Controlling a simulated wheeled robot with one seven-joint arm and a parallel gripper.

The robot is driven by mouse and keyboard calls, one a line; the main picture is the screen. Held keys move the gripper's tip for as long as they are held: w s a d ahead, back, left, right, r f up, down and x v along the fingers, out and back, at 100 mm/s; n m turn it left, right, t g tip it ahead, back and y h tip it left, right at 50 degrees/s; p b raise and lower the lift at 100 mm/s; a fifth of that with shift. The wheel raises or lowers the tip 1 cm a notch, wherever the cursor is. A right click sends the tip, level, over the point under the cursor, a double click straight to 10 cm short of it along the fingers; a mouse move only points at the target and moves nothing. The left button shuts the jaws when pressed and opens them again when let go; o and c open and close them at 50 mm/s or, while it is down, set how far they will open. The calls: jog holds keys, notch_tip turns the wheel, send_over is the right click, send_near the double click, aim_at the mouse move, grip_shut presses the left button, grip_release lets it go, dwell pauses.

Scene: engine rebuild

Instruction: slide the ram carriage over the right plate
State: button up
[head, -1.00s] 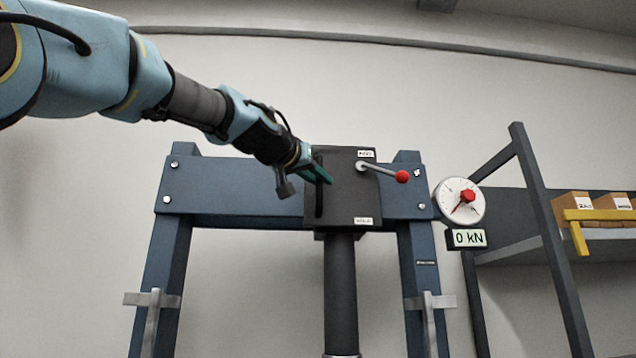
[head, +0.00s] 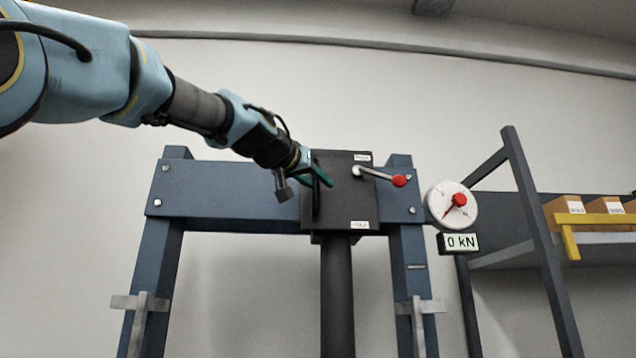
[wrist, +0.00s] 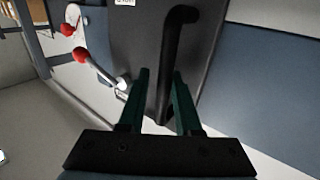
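The ram carriage (head: 352,200) is a dark block on the blue crossbeam of a press, right of the beam's middle. A vertical bar handle (head: 317,188) is on its left side, and the ram cylinder (head: 338,290) hangs beneath. My gripper (head: 321,181) is at this handle. In the wrist view, the green fingers of my gripper (wrist: 160,88) straddle the handle (wrist: 172,60). They are apart, with a gap on the left; the bar lies close to the right finger, and contact is unclear. The right plate is not in view.
A lever with a red ball (head: 398,181) projects right from the carriage. A round gauge (head: 440,205) and a "0 kN" display (head: 459,243) stand right of the frame. A shelf (head: 600,240) with boxes is farther right. The crossbeam (head: 225,190) is clear left of the carriage.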

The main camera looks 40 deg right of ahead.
jog(key=shift+a, duration=0.15)
jog(key=shift+s+a+f+b, duration=0.1)
jog(key=shift+a+b, duration=0.2)
jog(key=shift+a, duration=0.05)
jog(key=b+v, duration=0.4)
jog(key=v, duration=0.5)
jog(key=shift+a, duration=0.4)
jog(key=shift+s, duration=0.15)
